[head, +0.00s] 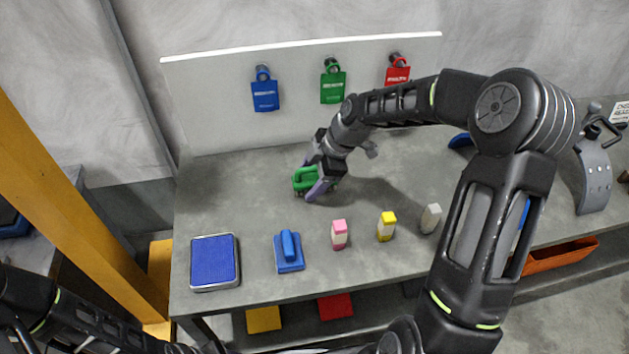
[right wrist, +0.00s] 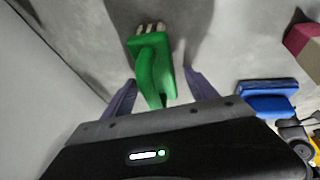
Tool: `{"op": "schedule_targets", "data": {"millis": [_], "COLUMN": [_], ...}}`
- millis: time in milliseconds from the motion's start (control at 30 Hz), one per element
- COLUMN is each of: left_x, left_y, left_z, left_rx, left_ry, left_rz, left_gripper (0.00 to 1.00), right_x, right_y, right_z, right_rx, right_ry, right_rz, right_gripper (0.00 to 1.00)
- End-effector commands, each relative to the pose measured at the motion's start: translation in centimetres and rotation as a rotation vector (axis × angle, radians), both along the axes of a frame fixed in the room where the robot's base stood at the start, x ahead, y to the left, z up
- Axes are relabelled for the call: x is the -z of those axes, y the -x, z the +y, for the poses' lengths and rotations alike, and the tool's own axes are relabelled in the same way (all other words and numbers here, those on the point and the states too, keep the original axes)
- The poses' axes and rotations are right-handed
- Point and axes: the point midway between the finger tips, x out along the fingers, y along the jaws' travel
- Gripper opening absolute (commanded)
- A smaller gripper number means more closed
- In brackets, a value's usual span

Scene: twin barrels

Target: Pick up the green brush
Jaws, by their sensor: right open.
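The green brush (head: 303,181) lies on the grey table toward its back left in the head view. In the right wrist view the green brush (right wrist: 152,62) shows its handle, base and pale bristles at the far end. My right gripper (head: 312,182) is at the brush, with its fingers apart and one on either side of the handle. In the right wrist view the fingers of my right gripper (right wrist: 158,88) flank the handle with gaps visible. My left arm enters at the lower left of the head view, but its gripper is not seen.
Blue, green and red tags hang on the back panel (head: 215,110). An orange tray (head: 560,256) is at right.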

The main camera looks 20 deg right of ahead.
Motion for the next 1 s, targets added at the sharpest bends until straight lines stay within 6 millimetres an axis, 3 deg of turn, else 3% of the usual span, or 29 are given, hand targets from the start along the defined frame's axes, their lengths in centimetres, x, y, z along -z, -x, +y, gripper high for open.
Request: {"op": "schedule_targets", "data": {"millis": [367, 1000], "left_x": [0.00, 0.00], "left_y": [0.00, 0.00], "left_z": [0.00, 0.00], "left_rx": [0.000, 0.000], "left_ry": [0.000, 0.000], "left_rz": [0.000, 0.000], "left_gripper": [0.36, 0.36], "right_x": [-0.02, 0.00], "right_y": [0.01, 0.03], "right_z": [0.00, 0.00], "right_rx": [0.000, 0.000], "right_ry": [0.000, 0.000], "right_rz": [0.000, 0.001], "right_gripper": [0.66, 0.14]}}
